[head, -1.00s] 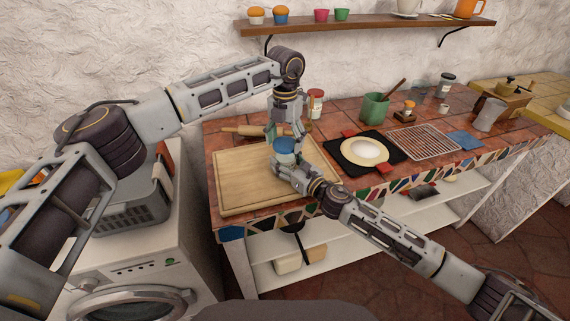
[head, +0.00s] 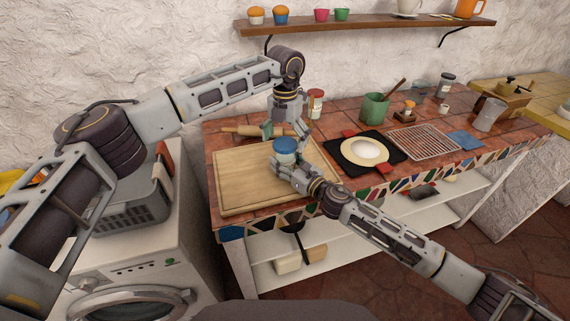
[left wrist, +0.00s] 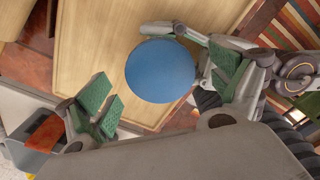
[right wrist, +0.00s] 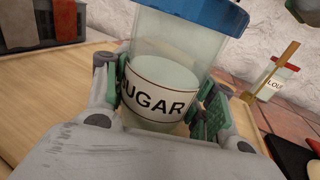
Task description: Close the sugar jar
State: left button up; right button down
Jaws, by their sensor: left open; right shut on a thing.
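The sugar jar (right wrist: 160,90) is clear glass with a "SUGAR" label and pale contents. Its blue lid (head: 285,145) sits on top of the jar; I see no clear gap under it in the right wrist view (right wrist: 205,12). My right gripper (head: 284,168) is shut on the jar body, with green pads on both sides, and holds it upright over the cutting board. My left gripper (head: 284,130) is open just above the lid, fingers spread to either side. From above, the round lid (left wrist: 160,70) lies between the left fingers, apart from the left one.
The wooden cutting board (head: 240,190) lies under the jar, with a rolling pin (head: 243,131) behind it. A red-lidded flour jar (head: 316,104) stands at the back.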

pick_arm(q)
notch_tip(320, 180, up, 12)
dwell(0.7)
pick_arm(e)
jog(key=shift+c, duration=2.1)
grip_release()
jog(key=shift+d, duration=0.1)
jog(key=shift+v, duration=5.9)
pick_arm(q)
jog(key=shift+f, duration=0.1)
pick_arm(e)
jog(key=shift+s, duration=0.15)
